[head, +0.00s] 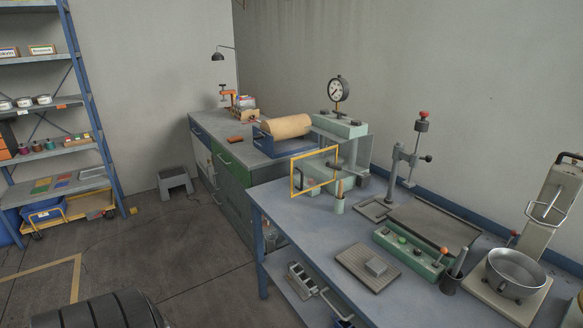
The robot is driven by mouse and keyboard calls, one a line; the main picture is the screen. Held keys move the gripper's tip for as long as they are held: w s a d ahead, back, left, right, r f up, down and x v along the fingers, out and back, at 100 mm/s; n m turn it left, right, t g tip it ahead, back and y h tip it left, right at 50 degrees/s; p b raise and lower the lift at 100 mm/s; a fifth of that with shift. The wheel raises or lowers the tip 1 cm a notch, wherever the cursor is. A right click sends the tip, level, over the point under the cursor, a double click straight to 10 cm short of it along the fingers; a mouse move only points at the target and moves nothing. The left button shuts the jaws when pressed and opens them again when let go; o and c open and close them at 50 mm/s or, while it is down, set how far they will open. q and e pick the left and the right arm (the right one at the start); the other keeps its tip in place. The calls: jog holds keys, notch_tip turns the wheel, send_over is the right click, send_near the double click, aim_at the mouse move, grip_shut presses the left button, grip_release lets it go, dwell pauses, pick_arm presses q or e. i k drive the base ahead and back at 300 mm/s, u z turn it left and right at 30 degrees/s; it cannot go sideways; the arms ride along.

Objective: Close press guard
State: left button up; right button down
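The press (343,127) is a pale green machine with a round dial gauge (338,90) on top. It stands at the far end of the blue-grey bench. Its guard (292,178) is a clear panel in a yellow frame. The guard is upright and reaches out to the left of the press, so it appears swung open. Its right edge is close to the press body; the hinge is too small to make out. Neither of my grippers is in the head view.
A stand with a red knob (393,165), a grey plate (368,268), a green control box (408,255) and a metal pan (514,275) occupy the bench (300,232). Open floor (190,250) lies left.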

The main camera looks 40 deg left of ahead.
aim_at(318, 172)
jog(key=u, duration=1.25)
